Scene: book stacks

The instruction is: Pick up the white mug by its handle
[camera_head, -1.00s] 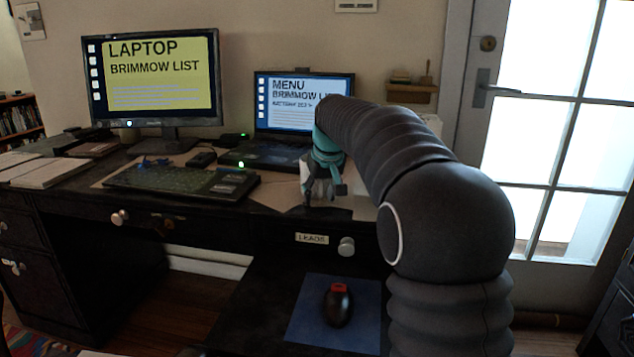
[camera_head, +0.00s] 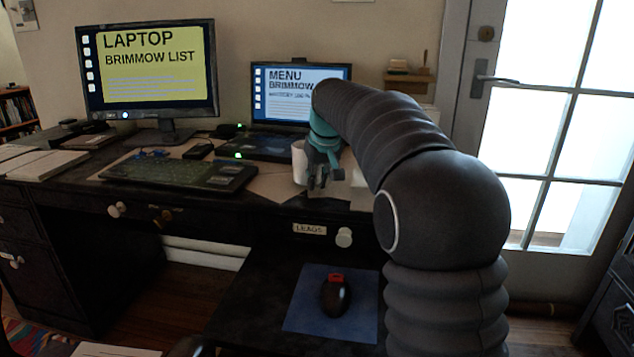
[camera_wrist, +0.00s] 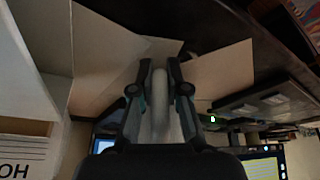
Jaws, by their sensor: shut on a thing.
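The white mug (camera_head: 298,161) shows in the head view at the right part of the desk, in front of the laptop, partly hidden by my gripper (camera_head: 318,178). In the wrist view my gripper (camera_wrist: 160,88) has its two dark fingers on either side of a pale upright strip, the mug's handle (camera_wrist: 160,105). The fingers are shut on it. The rest of the mug is hard to make out in the wrist view. I cannot tell whether the mug's base touches the desk.
The dark desk (camera_head: 262,207) holds a keyboard (camera_head: 180,172), a monitor (camera_head: 148,70) and a laptop (camera_head: 268,146). Loose papers (camera_head: 277,184) lie near the gripper. A mouse (camera_head: 335,296) rests on a blue mat (camera_head: 305,320) lower in front.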

